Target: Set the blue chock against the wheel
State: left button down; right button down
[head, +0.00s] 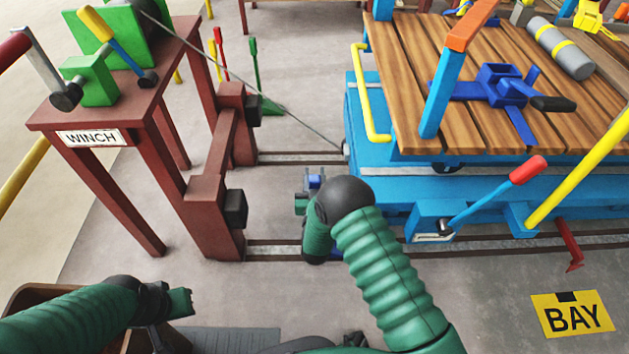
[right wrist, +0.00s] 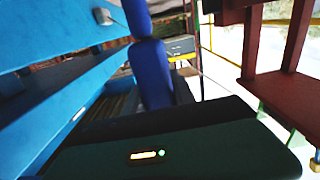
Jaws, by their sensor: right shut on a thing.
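My right gripper (head: 313,184) is beside the left end of the blue trolley, above the rails. It is shut on the blue chock (head: 316,180), of which only a small part shows past my arm. In the right wrist view the blue chock (right wrist: 152,72) stands up as a blue handle-like shape beyond the dark gripper body; its lower part is hidden. The blue trolley (head: 368,185) stands on the rails, and its side (right wrist: 45,95) fills the left of the wrist view. I cannot clearly make out the wheel. My left gripper (head: 178,302) is at lower left, its jaw opening unclear.
The brown winch table (head: 110,125) and brown rail stops (head: 215,190) stand left of the trolley. A cable (head: 255,92) runs from winch to trolley. A green chock (head: 265,103) lies behind the rails (head: 285,248). A red-handled lever (head: 500,190) projects from the trolley's near side.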

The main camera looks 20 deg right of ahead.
jog(key=shift+f, duration=0.15)
jog(key=c, duration=1)
grip_release()
jog(key=shift+f, duration=0.1)
jog(key=shift+c, duration=0.2)
jog(key=shift+s, duration=0.1)
jog(key=shift+s+a+p, duration=0.15)
jog(key=shift+s+p, duration=0.2)
jog(key=shift+p, duration=0.1)
jog(key=p+v, duration=0.5)
jog(key=v, duration=0.6)
jog(key=shift+s, duration=0.1)
